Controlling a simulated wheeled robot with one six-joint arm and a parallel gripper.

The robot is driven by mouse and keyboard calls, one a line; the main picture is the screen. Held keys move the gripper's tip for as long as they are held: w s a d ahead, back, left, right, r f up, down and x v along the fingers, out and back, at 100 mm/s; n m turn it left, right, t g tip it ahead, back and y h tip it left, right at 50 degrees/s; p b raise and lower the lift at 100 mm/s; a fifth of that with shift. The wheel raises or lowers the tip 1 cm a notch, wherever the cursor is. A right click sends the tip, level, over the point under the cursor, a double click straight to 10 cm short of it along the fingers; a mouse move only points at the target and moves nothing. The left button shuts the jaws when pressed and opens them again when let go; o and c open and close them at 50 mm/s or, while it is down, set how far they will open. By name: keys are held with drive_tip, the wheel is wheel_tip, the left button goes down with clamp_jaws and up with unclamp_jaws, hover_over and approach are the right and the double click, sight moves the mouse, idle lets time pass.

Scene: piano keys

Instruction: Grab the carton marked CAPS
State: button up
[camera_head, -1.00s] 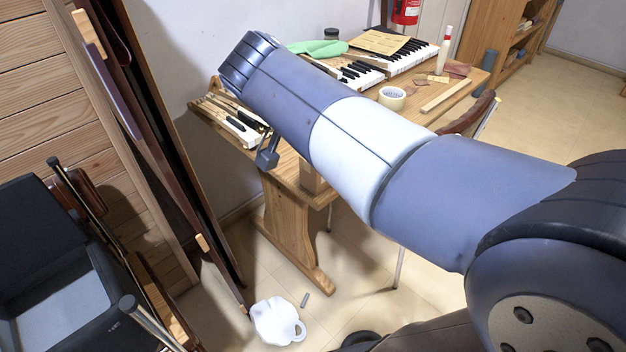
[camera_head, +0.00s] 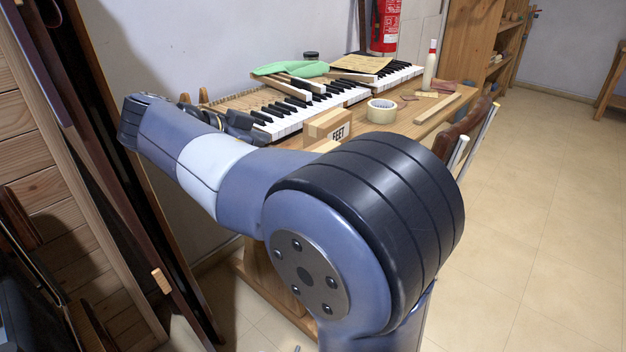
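I see no carton marked CAPS in this view. A small cardboard carton (camera_head: 333,128) on the near edge of the wooden workbench (camera_head: 432,118) is marked FEET; my arm hides its lower part. My arm crosses the front of the bench and hides much of its near side. Dark parts that look like my gripper (camera_head: 240,122) show behind the arm, close to the left end of the piano keys (camera_head: 290,120). Its fingers are not clear, and I cannot tell whether it is open or shut.
A tape roll (camera_head: 381,110), a white bottle with a red top (camera_head: 430,68), a green cloth (camera_head: 290,69) and a wooden strip (camera_head: 437,108) lie or stand on the bench. A chair (camera_head: 470,128) stands at its right. Open floor (camera_head: 540,190) lies further right.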

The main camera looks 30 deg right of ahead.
drive_tip(key=x, duration=0.2)
drive_tip(key=b+x, duration=0.1)
drive_tip(key=x, duration=0.2)
drive_tip(key=s+b+x, duration=0.1)
drive_tip(key=x, duration=0.2)
drive_tip(key=shift+w+d+r, duration=0.1)
drive_tip(key=shift+d+r, duration=0.1)
drive_tip(key=shift+d, duration=0.05)
drive_tip(key=c, duration=1.6)
